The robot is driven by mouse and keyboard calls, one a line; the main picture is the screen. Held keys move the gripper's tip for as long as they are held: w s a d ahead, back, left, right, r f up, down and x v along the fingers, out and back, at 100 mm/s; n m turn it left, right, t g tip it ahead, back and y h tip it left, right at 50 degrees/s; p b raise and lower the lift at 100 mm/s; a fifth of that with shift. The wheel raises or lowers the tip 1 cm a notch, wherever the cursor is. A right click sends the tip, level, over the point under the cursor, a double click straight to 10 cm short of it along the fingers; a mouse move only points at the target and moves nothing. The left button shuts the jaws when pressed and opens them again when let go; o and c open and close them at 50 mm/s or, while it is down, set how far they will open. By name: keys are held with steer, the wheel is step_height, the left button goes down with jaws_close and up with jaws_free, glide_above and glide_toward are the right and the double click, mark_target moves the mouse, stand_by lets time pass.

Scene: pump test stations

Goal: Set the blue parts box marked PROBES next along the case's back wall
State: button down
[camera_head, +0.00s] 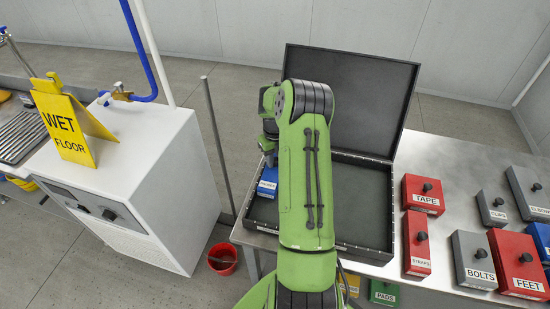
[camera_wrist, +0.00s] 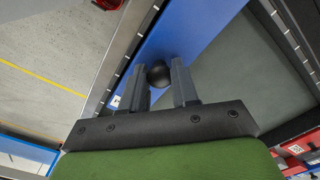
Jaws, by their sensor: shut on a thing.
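The open black case (camera_head: 388,215) stands on the metal table with its lid (camera_head: 352,95) raised at the back. A blue parts box (camera_head: 268,178) is at the left side of the case, near its back left corner; its white label is too small to read. My gripper (camera_head: 268,148) is above it, partly hidden by my arm. In the wrist view my gripper's fingers (camera_wrist: 160,85) are shut around the box's black knob (camera_wrist: 158,74), with the blue lid (camera_wrist: 195,35) below, close to the case's wall. I cannot tell whether the box touches the case floor.
Several parts boxes stand right of the case, among them red TAPE (camera_head: 423,193), grey BOLTS (camera_head: 474,260) and red FEET (camera_head: 517,262). A white cabinet (camera_head: 130,180) with a yellow WET FLOOR sign (camera_head: 68,125) is at left. A grey pole (camera_head: 217,140) stands between. The visible case floor is bare.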

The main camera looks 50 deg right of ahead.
mark_target(275, 159)
steer(key=shift+f+b, duration=0.3)
stand_by(0.5)
steer(key=c, duration=0.8)
jaws_free()
steer(key=shift+r, duration=0.1)
step_height(275, 159, up, 16)
steer(key=shift+f+p, duration=0.2)
steer(key=shift+p, duration=0.85)
steer(key=shift+a, duration=0.1)
